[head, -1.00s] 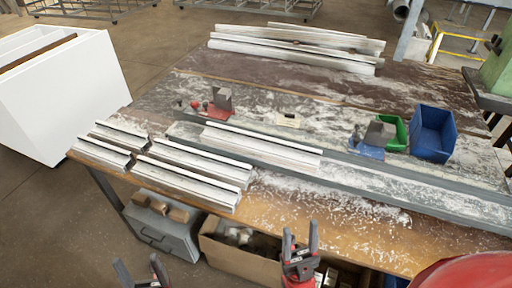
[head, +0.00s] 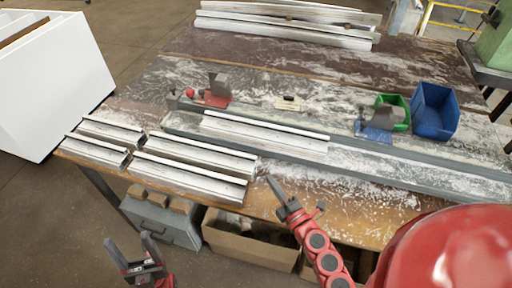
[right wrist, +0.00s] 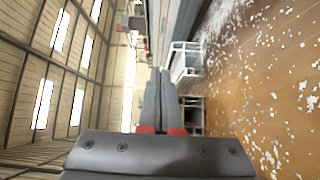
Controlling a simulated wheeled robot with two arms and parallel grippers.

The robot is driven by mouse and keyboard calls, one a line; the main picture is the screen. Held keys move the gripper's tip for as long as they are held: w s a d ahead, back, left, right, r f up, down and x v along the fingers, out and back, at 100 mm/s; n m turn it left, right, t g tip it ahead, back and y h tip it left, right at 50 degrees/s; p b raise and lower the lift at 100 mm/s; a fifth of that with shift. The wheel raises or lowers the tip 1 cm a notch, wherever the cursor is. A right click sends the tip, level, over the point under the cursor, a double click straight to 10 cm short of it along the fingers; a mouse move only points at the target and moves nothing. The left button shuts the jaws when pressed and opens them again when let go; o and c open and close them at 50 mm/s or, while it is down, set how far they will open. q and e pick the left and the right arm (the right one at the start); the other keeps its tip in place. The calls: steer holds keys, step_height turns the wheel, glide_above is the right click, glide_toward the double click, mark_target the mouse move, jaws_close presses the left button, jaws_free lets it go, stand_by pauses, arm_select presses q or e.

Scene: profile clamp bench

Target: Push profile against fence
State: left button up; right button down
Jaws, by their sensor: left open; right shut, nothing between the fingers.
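A pale, dusty aluminium profile (head: 265,137) lies lengthwise on the grey steel bed on the bench. The grey fence (head: 430,162) runs along its far side; I cannot tell whether they touch. My right gripper (head: 270,181) is shut and empty just in front of the profile's near side, above the bench's front edge. Its fingers lie together in the right wrist view (right wrist: 161,95). My left gripper (head: 130,248) is open and empty, low in front of the bench. A red clamp (head: 210,97) and a blue clamp (head: 378,124) stand behind the profile.
Several cut profiles (head: 190,178) lie at the bench's front left, beside my right gripper. Long profiles (head: 285,32) lie at the back. Green (head: 398,103) and blue bins (head: 434,112) stand at right. A cardboard box (head: 245,242) is below the bench.

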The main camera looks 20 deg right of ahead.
steer(key=shift+w+d+r, duration=0.15)
steer(key=shift+w+d, duration=0.1)
steer(key=p, duration=0.2)
glide_toward(256, 142)
steer(key=w+a, duration=0.2)
steer(key=a, duration=0.1)
steer(key=shift+w+a, duration=0.1)
steer(key=shift+a, duration=0.15)
steer(key=shift+w+d, duration=0.35)
steer(key=shift+w, duration=0.2)
steer(key=shift+w+d, duration=0.35)
steer(key=shift+w, duration=0.2)
steer(key=shift+w+d, duration=0.35)
steer(key=shift+w, duration=0.3)
